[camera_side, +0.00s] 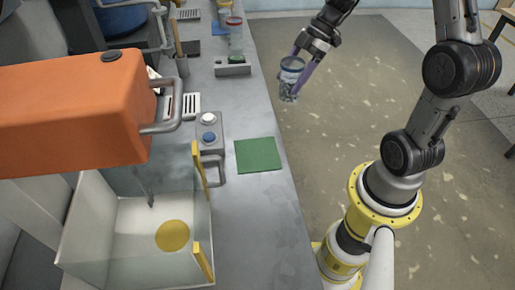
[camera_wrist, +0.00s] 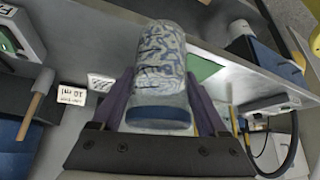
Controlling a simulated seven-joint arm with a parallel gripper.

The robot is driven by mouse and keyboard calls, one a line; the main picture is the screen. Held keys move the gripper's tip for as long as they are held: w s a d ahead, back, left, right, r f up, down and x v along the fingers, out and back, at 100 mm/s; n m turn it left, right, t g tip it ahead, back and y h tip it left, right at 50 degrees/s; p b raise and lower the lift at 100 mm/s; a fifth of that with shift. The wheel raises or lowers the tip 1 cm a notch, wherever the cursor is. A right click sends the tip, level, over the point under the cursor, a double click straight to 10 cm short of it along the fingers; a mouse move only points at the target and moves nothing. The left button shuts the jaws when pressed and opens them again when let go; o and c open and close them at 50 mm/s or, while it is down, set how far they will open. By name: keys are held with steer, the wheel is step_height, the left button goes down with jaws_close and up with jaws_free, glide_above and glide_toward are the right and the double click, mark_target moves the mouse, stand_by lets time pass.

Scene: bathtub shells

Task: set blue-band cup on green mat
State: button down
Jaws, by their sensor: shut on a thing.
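My gripper (camera_side: 303,66) is shut on the blue-band cup (camera_side: 290,80), a clear-looking cup with a grey-blue pattern and a blue band near one end. In the side view it appears to the right of the counter edge, against the floor. In the wrist view the cup (camera_wrist: 160,65) sits between the two purple fingers, with its blue band (camera_wrist: 158,114) nearest the palm. The flat green mat (camera_side: 258,155) lies bare on the grey counter, apart from the cup. It also shows, partly hidden behind the cup, in the wrist view (camera_wrist: 203,68).
A red-rimmed cup (camera_side: 235,37) stands at the far end of the counter, behind a grey holder (camera_side: 232,67). A button box (camera_side: 209,132) sits left of the mat. An orange machine (camera_side: 75,110) overhangs an open bin (camera_side: 128,245). The counter in front of the mat is clear.

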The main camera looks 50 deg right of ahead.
steer(key=s+a+r+n+g, duration=0.1)
steer(key=s+a+r, duration=0.3)
steer(key=s+a, duration=0.35)
steer(key=s+a+r+n, duration=0.2)
steer(key=s+a+r, duration=0.1)
steer(key=s+a, duration=0.45)
glide_above(257, 154)
steer(key=shift+g, duration=0.3)
steer(key=shift+w+f, duration=0.1)
steer(key=shift+f, duration=6)
steer(key=shift+f, duration=0.15)
jaws_free()
